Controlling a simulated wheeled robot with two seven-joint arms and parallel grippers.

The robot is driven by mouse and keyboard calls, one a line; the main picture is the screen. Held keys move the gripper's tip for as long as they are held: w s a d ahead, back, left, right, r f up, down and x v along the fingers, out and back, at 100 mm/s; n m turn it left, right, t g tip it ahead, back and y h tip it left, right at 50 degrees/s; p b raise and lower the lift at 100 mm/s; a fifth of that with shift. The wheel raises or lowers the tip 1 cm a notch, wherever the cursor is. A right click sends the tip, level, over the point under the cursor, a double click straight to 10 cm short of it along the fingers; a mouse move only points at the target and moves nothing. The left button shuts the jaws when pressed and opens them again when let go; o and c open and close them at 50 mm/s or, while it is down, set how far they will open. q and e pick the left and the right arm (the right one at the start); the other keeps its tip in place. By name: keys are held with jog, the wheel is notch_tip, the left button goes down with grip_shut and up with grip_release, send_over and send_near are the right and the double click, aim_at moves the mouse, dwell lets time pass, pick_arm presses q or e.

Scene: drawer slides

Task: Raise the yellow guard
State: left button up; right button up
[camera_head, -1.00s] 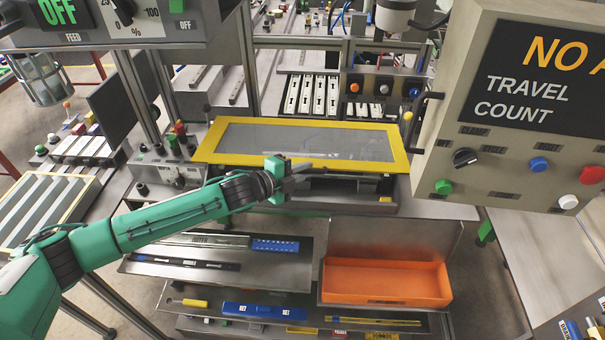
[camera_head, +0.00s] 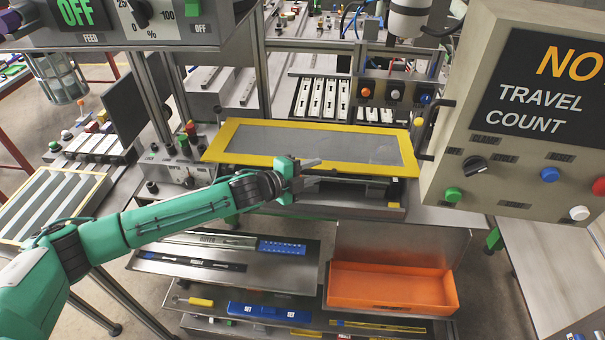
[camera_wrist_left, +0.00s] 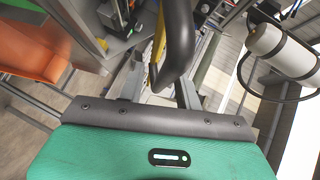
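The yellow guard (camera_head: 222,140) is a flat yellow frame around a grey panel. It lies low and nearly level over the machine bed in the head view. My left gripper (camera_head: 307,171) is at its front edge, near the middle. In the left wrist view the two grey fingers (camera_wrist_left: 160,88) stand apart. A dark curved bar (camera_wrist_left: 181,40) rises in front of them, with a yellow strip (camera_wrist_left: 159,45) beside it. I cannot tell whether the fingers touch the bar. The guard's front edge is partly hidden by my gripper. My right gripper is not in view.
A control box (camera_head: 455,190) with buttons and a "TRAVEL COUNT" display stands close on the right. An orange bin (camera_head: 390,287) and open drawers (camera_head: 225,262) lie below the guard. A panel marked "FEED" (camera_head: 130,40) hangs at upper left.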

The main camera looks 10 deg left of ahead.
pick_arm(q)
jog(key=b+v, duration=0.4)
jog(key=v, duration=0.9)
jog(key=shift+s+a+b, duration=0.2)
jog(key=shift+s+b, duration=0.05)
jog(key=shift+b, duration=0.1)
